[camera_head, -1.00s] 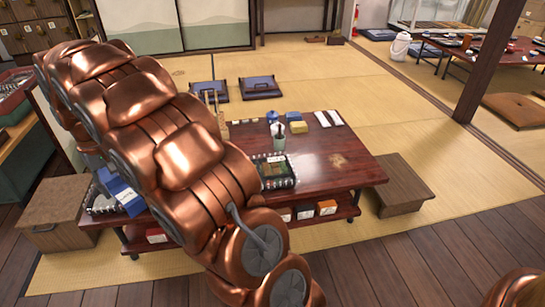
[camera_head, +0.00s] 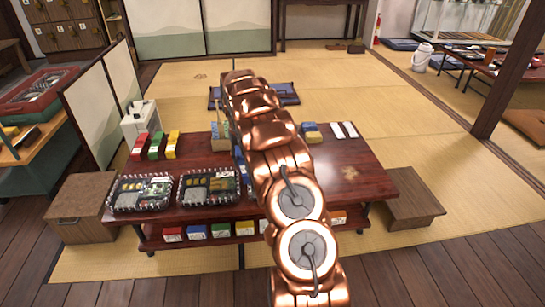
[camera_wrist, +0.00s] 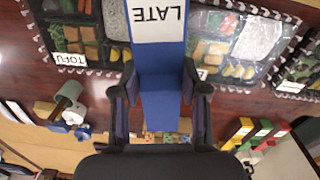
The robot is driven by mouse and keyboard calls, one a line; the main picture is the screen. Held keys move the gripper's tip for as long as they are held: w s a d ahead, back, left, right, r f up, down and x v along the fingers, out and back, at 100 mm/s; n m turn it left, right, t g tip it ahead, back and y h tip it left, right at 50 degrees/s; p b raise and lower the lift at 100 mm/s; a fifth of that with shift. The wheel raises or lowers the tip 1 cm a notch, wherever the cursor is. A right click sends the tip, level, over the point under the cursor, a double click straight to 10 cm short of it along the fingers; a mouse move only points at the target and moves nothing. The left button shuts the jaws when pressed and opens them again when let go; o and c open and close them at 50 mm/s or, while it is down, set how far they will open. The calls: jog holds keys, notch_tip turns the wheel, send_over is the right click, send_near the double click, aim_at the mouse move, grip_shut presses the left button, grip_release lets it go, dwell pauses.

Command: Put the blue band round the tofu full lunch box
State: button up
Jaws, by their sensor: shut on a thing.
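In the wrist view my gripper (camera_wrist: 159,72) is shut on the blue band (camera_wrist: 159,100), which carries a white label reading LATE, upside down here. The band is in the middle of the picture, in front of the gap between two lunch boxes. The tofu full lunch box (camera_wrist: 88,30), dark with a TOFU label, is at the upper left. Whether the band touches any box I cannot tell. In the head view my arm hides the gripper and the tofu box. A strip of blue shows left of the arm, perhaps the band.
Two other filled lunch boxes (camera_head: 141,193) (camera_head: 208,187) sit at the left of the low table (camera_head: 345,160). Red (camera_head: 140,147), green (camera_head: 156,146) and yellow (camera_head: 172,146) pieces stand behind them. White strips (camera_head: 344,130) lie at the back right. The table's right end is mostly clear.

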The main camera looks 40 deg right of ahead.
jog(key=shift+m, duration=0.9)
jog(key=shift+s+d+f+b, duration=0.1)
jog(key=shift+s+d+f, duration=0.65)
jog(key=shift+d+f, duration=0.85)
jog(key=shift+s+d+f+b, duration=0.1)
jog(key=shift+s+d+f, duration=0.6)
jog(key=shift+d+f, duration=0.95)
jog(key=shift+s+d+f+b, duration=0.1)
jog(key=shift+s+d+f, duration=0.85)
jog(key=shift+d, duration=1.1)
jog(key=shift+w+f, duration=0.15)
jog(key=shift+f, duration=0.7)
jog(key=shift+w+f, duration=0.1)
jog(key=shift+f, duration=0.7)
jog(key=shift+s+a+f+p, duration=0.1)
jog(key=shift+f+p, duration=0.5)
jog(key=shift+f, duration=0.35)
jog(key=o, duration=0.7)
jog(key=shift+f, duration=0.1)
jog(key=shift+o, duration=0.7)
jog(key=shift+o, duration=0.5)
